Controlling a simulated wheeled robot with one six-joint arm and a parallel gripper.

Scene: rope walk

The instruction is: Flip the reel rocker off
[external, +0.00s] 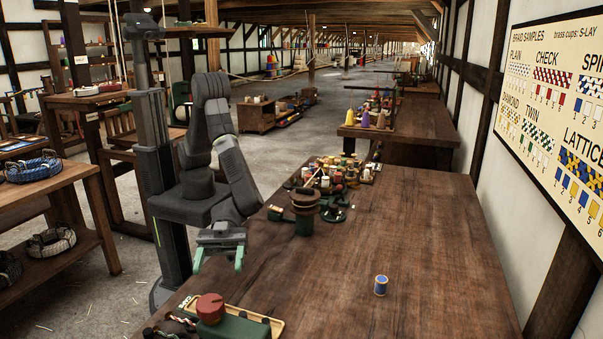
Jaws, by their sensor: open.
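My gripper (219,258) hangs low at the left edge of the long wooden table (420,240), its two green fingers apart with nothing between them. A green box (240,327) with a red round knob (210,307) sits at the table's near left corner, partly cut off by the bottom of the picture. My gripper is behind this box and apart from it. I cannot make out a reel rocker for certain, nor which way any switch is set.
A tan tray (270,323) lies beside the green box. A blue spool (381,285) stands alone on the table. A dark green and brown stand (304,212) and a cluster of spools (338,172) are farther back.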

